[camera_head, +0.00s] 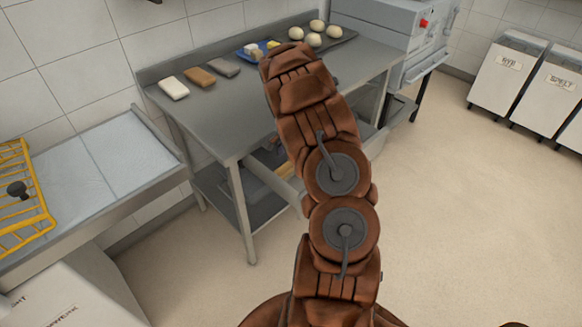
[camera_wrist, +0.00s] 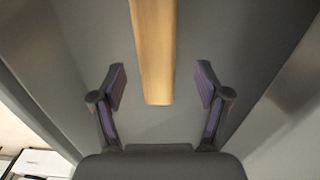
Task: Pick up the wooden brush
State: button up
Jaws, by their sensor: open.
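In the wrist view a long, plain, light wooden piece (camera_wrist: 154,50), seemingly the handle of the wooden brush, runs from the top edge to mid-picture. Its near end lies between the two fingers of my gripper (camera_wrist: 161,86), with a gap on both sides. The fingers are open and touch nothing. No bristles show; the far end is out of the picture. In the head view my arm hides my gripper, and I cannot make out the brush for certain.
On the steel table (camera_head: 225,115) lie a white block (camera_head: 173,88), a brown block (camera_head: 199,77), a grey block (camera_head: 223,67) and a blue tray (camera_head: 244,54). A dark tray (camera_head: 345,34) holds several dough balls. A yellow rack (camera_head: 22,195) stands left.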

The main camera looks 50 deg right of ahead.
aim_at(290, 166)
jog(key=f, duration=0.1)
jog(key=f+p, duration=0.2)
jog(key=shift+s+f, duration=0.2)
jog(key=shift+s, duration=0.05)
jog(key=shift+w+f, duration=0.1)
jog(key=shift+f, duration=0.55)
jog(key=shift+c, duration=0.2)
jog(key=c, duration=1.3)
